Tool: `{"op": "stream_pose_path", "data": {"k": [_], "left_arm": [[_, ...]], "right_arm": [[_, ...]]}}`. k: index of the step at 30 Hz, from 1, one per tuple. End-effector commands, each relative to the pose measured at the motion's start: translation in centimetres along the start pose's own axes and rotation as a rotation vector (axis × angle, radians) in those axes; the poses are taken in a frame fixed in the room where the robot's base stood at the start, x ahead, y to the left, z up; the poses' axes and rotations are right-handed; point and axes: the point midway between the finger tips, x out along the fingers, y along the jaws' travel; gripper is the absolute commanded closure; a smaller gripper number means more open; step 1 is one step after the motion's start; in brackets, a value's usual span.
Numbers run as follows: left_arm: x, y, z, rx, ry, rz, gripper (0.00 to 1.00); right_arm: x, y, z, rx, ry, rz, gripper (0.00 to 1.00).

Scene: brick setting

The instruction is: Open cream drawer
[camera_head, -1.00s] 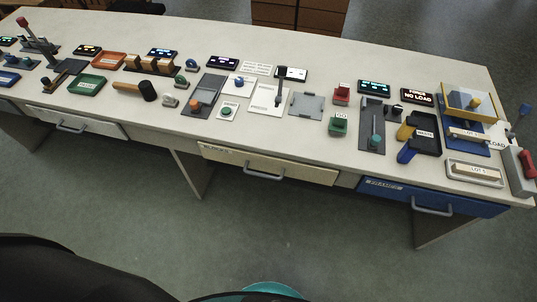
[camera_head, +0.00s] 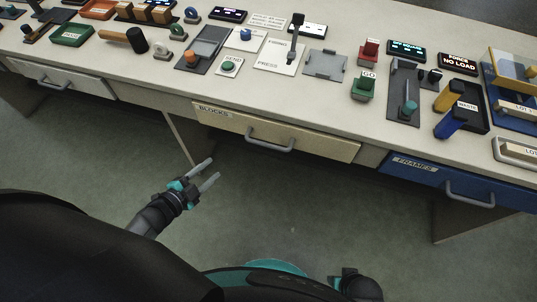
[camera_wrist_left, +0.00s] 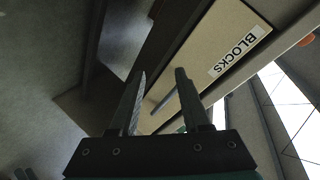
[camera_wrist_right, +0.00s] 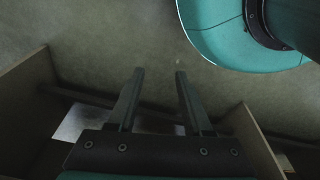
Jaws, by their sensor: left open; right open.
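The cream drawer (camera_head: 310,145), labelled BLOCKS, is shut under the table in the head view, with a grey bar handle (camera_head: 271,140) on its front. My left gripper (camera_head: 210,171) is open and empty, below and to the left of that handle, apart from it. In the left wrist view the cream drawer front (camera_wrist_left: 205,55) lies ahead, and its handle (camera_wrist_left: 163,101) shows between the open fingers (camera_wrist_left: 160,75), farther off. My right gripper (camera_wrist_right: 155,72) is open and empty in the right wrist view, over the floor. In the head view its fingers are not clearly seen.
A white drawer (camera_head: 62,79) is at the left and a blue drawer (camera_head: 450,180) labelled FRAMES at the right, both shut with grey handles. The tabletop holds many devices, including a green GO button (camera_head: 363,88). The floor before the drawers is clear.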

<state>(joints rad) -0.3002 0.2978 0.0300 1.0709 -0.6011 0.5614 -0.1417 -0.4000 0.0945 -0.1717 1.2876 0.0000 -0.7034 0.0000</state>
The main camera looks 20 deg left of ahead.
Motion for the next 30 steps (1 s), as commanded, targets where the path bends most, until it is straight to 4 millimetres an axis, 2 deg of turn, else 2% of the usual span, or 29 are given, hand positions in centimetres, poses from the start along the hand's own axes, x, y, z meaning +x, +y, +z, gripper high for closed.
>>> {"op": "stream_pose_path", "data": {"k": [1,3,8,13,18,21,25,30], "left_arm": [[0.9,-0.4,0.0,0.08,0.073,-0.017,0.53],[1.4,-1.4,-1.0,0.194,0.178,-0.032,0.53],[1.6,-2.4,-3.3,0.442,0.393,-0.039,0.53],[0.9,-2.2,-4.7,0.622,0.543,-0.02,0.53],[0.6,-2.1,-5.3,0.691,0.598,-0.006,0.53],[1.1,-2.0,-5.8,0.695,0.603,-0.007,0.53],[2.8,-1.7,-6.8,0.693,0.603,-0.01,0.53],[5.9,-0.9,-8.7,0.69,0.602,-0.01,0.53]], "right_arm": [[1.4,0.0,-0.6,0.002,0.011,0.001,0.5],[1.8,0.1,-1.5,0.004,0.02,0.002,0.5],[2.3,0.2,-3.4,0.007,0.04,0.004,0.5],[2.1,0.2,-4.4,0.01,0.051,0.006,0.5],[1.8,0.3,-4.9,0.011,0.057,0.006,0.5],[1.4,0.3,-5.2,0.011,0.061,0.007,0.5],[0.9,0.3,-5.7,0.012,0.074,0.007,0.5],[-0.3,0.4,-6.8,0.013,0.098,0.008,0.5]]}}
